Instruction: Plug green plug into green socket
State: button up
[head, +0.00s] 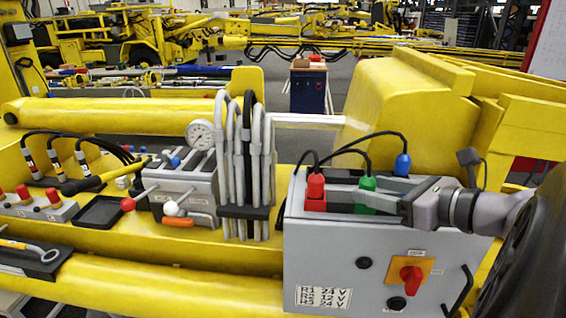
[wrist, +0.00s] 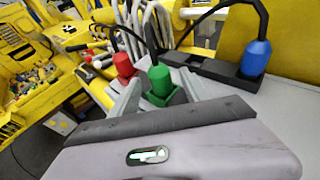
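The green plug (head: 367,184) stands upright at the green socket (head: 363,208) on top of the grey box, its cable rising from its top. In the wrist view the green plug (wrist: 160,80) is over the square green socket (wrist: 166,98) and looks seated in it; the exact depth cannot be told. My gripper (head: 390,203) reaches in from the right, close to the plug. In the wrist view my gripper (wrist: 162,88) has its two grey fingers spread either side of the plug, with gaps showing, so it is open and holds nothing.
A red plug (head: 315,188) stands in a red socket to the left. A blue plug (head: 402,164) stands at the back right in a black holder (wrist: 212,72). Grey hoses (head: 245,165) rise left of the grey box (head: 345,250). A yellow beam lies behind.

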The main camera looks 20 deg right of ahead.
jog(key=shift+s, duration=0.1)
jog(key=v, duration=1.7)
jog(key=shift+b, duration=0.45)
jog(key=shift+s+d+r, duration=0.1)
